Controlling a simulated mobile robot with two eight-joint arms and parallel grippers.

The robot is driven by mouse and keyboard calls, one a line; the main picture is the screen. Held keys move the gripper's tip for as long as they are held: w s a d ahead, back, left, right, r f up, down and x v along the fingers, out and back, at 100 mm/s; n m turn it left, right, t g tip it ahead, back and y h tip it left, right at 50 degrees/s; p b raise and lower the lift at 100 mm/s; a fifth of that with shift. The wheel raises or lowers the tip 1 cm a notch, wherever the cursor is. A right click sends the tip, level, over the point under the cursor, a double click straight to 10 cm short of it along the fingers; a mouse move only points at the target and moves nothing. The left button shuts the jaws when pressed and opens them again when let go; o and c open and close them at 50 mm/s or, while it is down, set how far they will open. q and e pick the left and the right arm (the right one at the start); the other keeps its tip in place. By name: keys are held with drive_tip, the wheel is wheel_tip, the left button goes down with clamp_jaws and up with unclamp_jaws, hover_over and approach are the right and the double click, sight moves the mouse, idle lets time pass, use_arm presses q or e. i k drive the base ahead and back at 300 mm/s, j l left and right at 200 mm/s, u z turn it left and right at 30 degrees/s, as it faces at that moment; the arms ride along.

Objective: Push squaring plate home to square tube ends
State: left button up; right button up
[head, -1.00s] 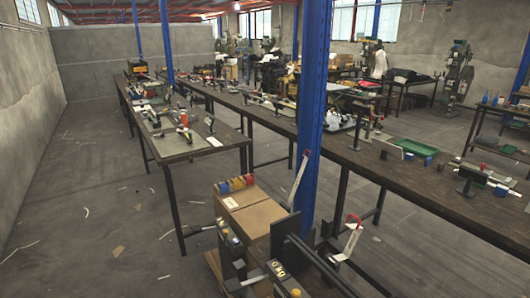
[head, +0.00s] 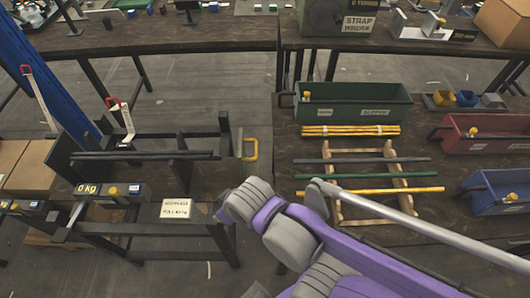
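A dark bench fixture (head: 180,140) with long rails and upright end plates stands at the left. At its right end is an upright plate with a yellow handle (head: 251,149), which looks like the squaring plate; whether it touches any tube ends cannot be told. Thin tubes in dark, green and yellow (head: 385,191) lie apart across a wooden rack (head: 402,178) on the right bench. A purple and grey arm of mine reaches in from the lower right; neither gripper shows.
A bundle of yellow rods (head: 350,131) lies behind the rack. Green (head: 352,108), red (head: 486,133) and blue (head: 497,190) bins stand around it.

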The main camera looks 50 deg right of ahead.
sight(247, 170)
drive_tip(key=k+l+z, duration=0.1)
drive_tip(key=z, duration=0.25)
drive_tip(key=k+l+z, duration=0.15)
drive_tip(key=z, duration=0.25)
drive_tip(key=k+l+z, duration=0.15)
drive_tip(key=z, duration=0.2)
